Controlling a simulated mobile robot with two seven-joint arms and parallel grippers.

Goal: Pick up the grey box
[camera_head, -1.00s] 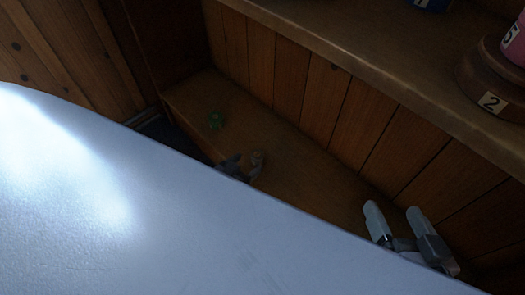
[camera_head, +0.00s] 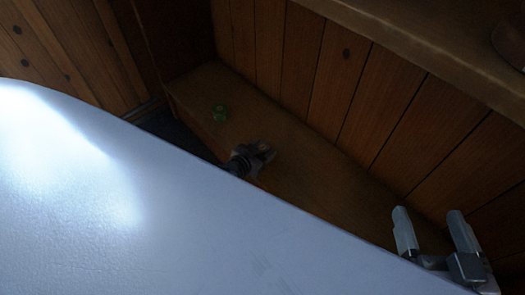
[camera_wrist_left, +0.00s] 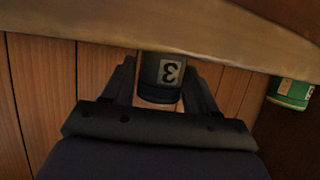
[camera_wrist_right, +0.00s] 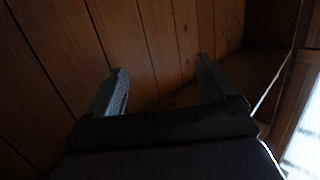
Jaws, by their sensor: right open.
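The grey box (camera_wrist_left: 160,77) is round and dark, with a pale label marked 3. It sits between the two fingers of my left gripper (camera_wrist_left: 161,88), which lie close along both its sides. The left wrist view is upside down. In the head view my left gripper (camera_head: 262,150) is low over the wooden ledge, and its fingers largely hide the box. I cannot tell whether the box still touches the ledge. My right gripper (camera_head: 432,224) is open and empty; its spread fingers also show in the right wrist view (camera_wrist_right: 160,80).
A green box (camera_head: 220,113) stands on the ledge (camera_head: 310,185) to the left of my left gripper, also in the left wrist view (camera_wrist_left: 290,93). A panelled wall (camera_head: 300,75) rises behind, with an upper shelf (camera_head: 420,45) over it. A large pale surface (camera_head: 130,210) fills the lower left.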

